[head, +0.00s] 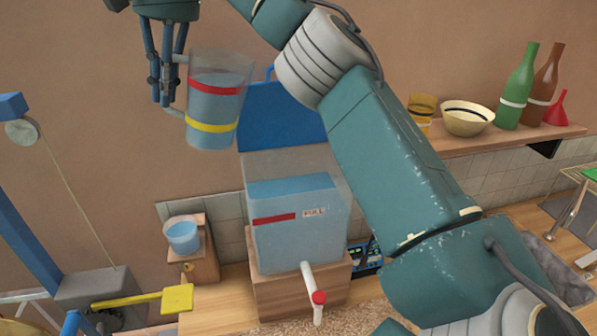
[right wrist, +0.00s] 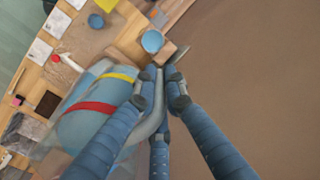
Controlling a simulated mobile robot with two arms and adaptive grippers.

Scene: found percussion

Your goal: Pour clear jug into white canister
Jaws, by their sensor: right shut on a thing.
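My right gripper (head: 168,85) is shut on the handle of the clear jug (head: 213,105), high in front of the wall. The jug has a red band near the top, a yellow band near the bottom and blue liquid inside. It looks nearly upright. The jug also shows in the right wrist view (right wrist: 88,120), beside the closed fingers (right wrist: 157,78). A small pale cup (head: 182,236) with blue liquid stands on a wooden block, below and apart from the jug. I cannot tell whether it is the white canister. My left gripper is out of view.
A clear tank (head: 298,235) of blue liquid with a red-handled tap stands on a wooden block; its blue lid (head: 280,118) is raised behind it. A shelf (head: 500,137) at right bears a bowl (head: 466,118) and bottles (head: 518,88). A blue beam (head: 28,245) stands at left.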

